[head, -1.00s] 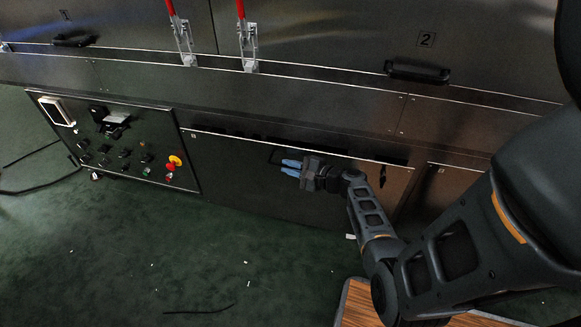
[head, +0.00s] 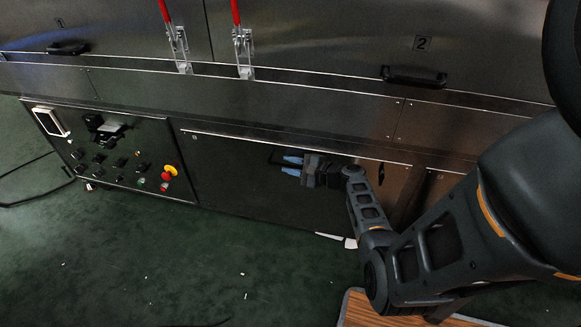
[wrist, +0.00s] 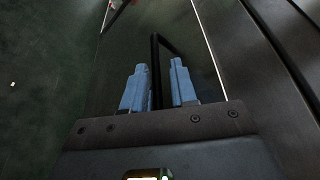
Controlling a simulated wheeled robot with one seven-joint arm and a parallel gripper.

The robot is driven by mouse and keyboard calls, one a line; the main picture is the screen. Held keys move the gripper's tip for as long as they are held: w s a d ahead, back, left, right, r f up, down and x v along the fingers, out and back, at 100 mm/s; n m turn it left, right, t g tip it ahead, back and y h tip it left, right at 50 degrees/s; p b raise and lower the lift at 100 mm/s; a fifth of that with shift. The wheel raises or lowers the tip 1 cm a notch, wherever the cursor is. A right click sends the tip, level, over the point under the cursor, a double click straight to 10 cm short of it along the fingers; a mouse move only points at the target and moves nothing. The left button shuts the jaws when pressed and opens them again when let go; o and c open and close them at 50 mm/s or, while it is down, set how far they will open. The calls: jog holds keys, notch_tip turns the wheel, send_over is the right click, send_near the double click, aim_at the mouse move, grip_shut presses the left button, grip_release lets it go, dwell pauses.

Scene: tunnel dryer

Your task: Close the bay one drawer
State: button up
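The bay one drawer has a dark, wide front (head: 235,175) with a pale top edge, low on the machine to the right of the control panel. A narrow dark gap shows above that edge, so the drawer appears slightly out. Its black bar handle (head: 276,161) is near the middle of the front; it also shows in the wrist view (wrist: 156,65). My gripper (head: 290,166) has blue fingers and is at the handle. In the wrist view my gripper (wrist: 158,85) is open, its fingers on either side of the handle bar, with some space visible between them.
The control panel (head: 110,150) with buttons and a yellow-red stop knob is on the left. Red-handled clamps (head: 240,45) and a door handle (head: 415,76) are above. The green floor (head: 190,255) in front is mostly clear, with small white scraps.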

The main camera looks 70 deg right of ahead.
jog(key=shift+o, duration=0.3)
jog(key=shift+r, duration=0.1)
jog(key=p+v, duration=0.1)
jog(key=v, duration=0.6)
jog(key=shift+s+a, duration=0.15)
jog(key=shift+s, duration=0.25)
dwell(0.4)
